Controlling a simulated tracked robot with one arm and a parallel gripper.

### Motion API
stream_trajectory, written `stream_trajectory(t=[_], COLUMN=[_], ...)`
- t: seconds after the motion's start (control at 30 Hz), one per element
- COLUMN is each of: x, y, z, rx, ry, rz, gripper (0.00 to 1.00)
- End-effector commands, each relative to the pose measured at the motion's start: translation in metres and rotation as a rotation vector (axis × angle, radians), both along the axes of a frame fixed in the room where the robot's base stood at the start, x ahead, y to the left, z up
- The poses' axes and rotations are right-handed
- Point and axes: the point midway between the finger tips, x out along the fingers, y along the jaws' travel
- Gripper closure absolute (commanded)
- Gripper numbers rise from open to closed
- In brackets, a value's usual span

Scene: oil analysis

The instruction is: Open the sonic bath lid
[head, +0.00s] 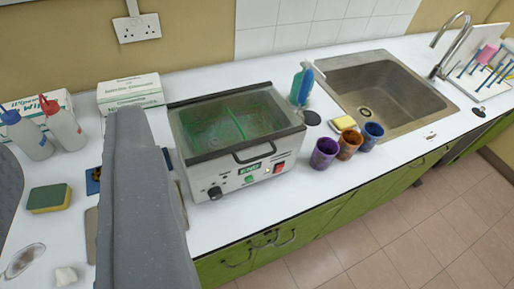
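The sonic bath (238,177) is a silver box on the white worktop, with knobs, a green display and a red switch on its front. Its lid (232,120) looks like a clear pane in a dark frame and lies flat over the top, shut. A dark handle (262,152) sticks out at the lid's front edge. Green contents show through the pane. My fingertips cannot be made out clearly.
Purple, brown and blue cups (348,146) and a blue-green bottle (301,86) stand right of the bath, before the sink (380,92). White boxes (130,92), wash bottles (62,124) and a sponge (50,198) are at the left. Floor (400,235) is clear in front.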

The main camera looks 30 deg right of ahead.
Motion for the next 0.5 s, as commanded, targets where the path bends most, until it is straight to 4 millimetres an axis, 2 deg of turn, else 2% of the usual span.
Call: stream_trajectory(t=[0.17,0.27,0.37,0.5], x=[0.001,0.009,0.028,0.07], y=[0.0,0.002,0.006,0.012], z=[0.0,0.0,-0.004,-0.011], rx=[0.003,0.035,0.121,0.336], ry=[-0.001,-0.015,-0.048,-0.13], rz=[0.001,0.013,0.04,0.072], gripper=[0.7,0.7,0.7,0.7])
